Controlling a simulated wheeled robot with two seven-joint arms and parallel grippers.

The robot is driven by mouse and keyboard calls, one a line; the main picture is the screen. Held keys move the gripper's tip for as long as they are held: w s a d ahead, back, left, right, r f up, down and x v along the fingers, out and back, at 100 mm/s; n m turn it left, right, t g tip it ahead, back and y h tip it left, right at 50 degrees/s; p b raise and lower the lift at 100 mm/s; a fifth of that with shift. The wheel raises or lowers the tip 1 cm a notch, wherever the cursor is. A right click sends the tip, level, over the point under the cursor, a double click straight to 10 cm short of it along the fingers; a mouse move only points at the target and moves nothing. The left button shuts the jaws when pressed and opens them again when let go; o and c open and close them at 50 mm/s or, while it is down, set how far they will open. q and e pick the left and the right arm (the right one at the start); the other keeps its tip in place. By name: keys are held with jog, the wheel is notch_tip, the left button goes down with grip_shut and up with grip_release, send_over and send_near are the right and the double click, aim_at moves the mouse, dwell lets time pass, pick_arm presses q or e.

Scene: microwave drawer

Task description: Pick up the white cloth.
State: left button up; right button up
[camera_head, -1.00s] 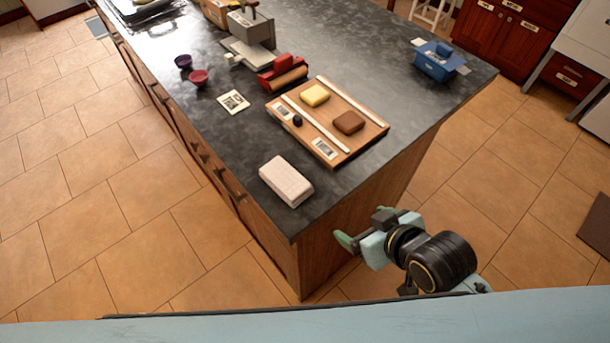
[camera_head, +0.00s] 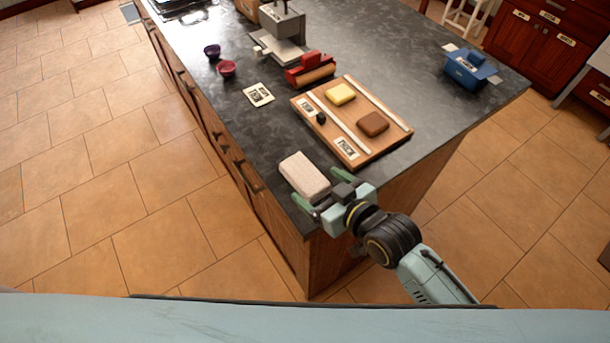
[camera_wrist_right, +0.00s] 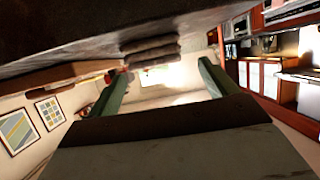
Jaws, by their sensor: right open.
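The white cloth (camera_head: 304,175) is a folded, pale block lying flat on the dark counter near its front corner. My right gripper (camera_head: 326,188) is open at the near right end of the cloth, its green fingers spread and pointing toward it. In the right wrist view, which looks upside down, a shaded layered shape (camera_wrist_right: 152,52), which appears to be the cloth, shows beyond and between the open fingers (camera_wrist_right: 160,75). Whether the fingers touch the cloth, I cannot tell. My left gripper is not in view.
A wooden board (camera_head: 352,150) with a yellow block (camera_head: 340,93) and a brown block (camera_head: 373,124) lies right of the cloth. A paper card (camera_head: 258,94) and two small bowls lie farther back. A blue box (camera_head: 470,70) stands at the far right. The counter (camera_head: 245,140) left of the cloth is bare.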

aim_at(309, 178)
jog(key=shift+x, duration=2.75)
jog(key=shift+d+f, duration=0.1)
jog(key=c, duration=1)
jog(key=shift+o, duration=0.2)
